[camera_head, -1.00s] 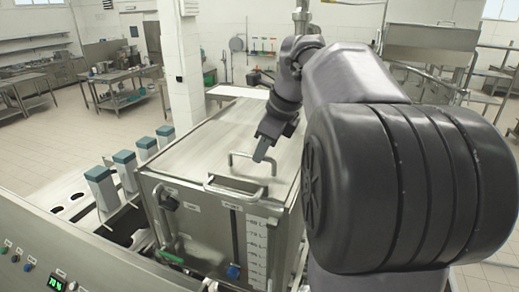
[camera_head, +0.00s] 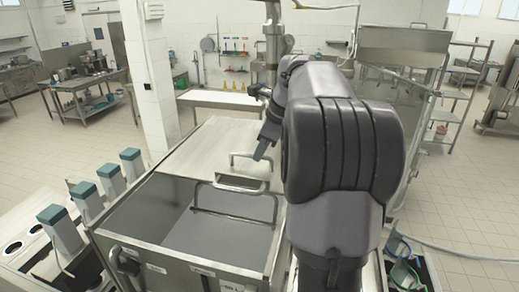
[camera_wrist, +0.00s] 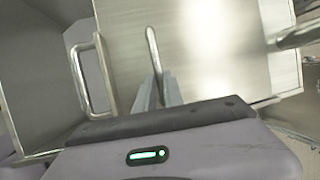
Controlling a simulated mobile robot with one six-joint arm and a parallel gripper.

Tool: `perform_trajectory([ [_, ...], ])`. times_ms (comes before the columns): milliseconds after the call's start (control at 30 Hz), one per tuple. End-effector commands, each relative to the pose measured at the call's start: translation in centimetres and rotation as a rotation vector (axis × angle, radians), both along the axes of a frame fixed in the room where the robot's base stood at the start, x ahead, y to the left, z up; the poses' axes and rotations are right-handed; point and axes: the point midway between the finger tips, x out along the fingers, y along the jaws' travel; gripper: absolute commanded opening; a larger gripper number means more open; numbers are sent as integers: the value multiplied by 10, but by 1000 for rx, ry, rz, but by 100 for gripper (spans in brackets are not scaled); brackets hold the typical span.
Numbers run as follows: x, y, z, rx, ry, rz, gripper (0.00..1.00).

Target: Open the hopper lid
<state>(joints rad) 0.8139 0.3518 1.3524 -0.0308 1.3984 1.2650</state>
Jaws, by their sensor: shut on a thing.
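The hopper lid (camera_head: 207,152) is a flat steel panel on the hopper (camera_head: 185,275). It covers the rear part of the top, and the front part is open, showing a grey interior (camera_head: 215,235). My gripper (camera_head: 262,150) is shut on the lid's upright bar handle (camera_head: 240,155). In the wrist view the fingers (camera_wrist: 160,92) close around the handle bar (camera_wrist: 152,45), with the bright lid surface (camera_wrist: 215,50) beside it. A second, wider handle (camera_head: 232,187) shows nearer the hopper's front. My forearm hides the hopper's right side.
Several teal-topped grey boxes (camera_head: 60,228) stand left of the hopper, beside a panel with round holes (camera_head: 14,248). A white pillar (camera_head: 150,80) and a pale table (camera_head: 217,99) stand behind.

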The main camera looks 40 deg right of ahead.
Motion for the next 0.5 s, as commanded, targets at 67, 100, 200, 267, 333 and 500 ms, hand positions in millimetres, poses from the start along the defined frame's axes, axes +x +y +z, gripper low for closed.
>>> perform_trajectory([
  [67,1,-1,1,-1,-2,0,0],
  [100,1,-1,1,-1,-2,0,0],
  [200,1,-1,1,-1,-2,0,0],
  [267,1,-1,1,-1,-2,0,0],
  [333,1,0,1,-1,-2,0,0],
  [500,1,0,1,-1,-2,0,34],
])
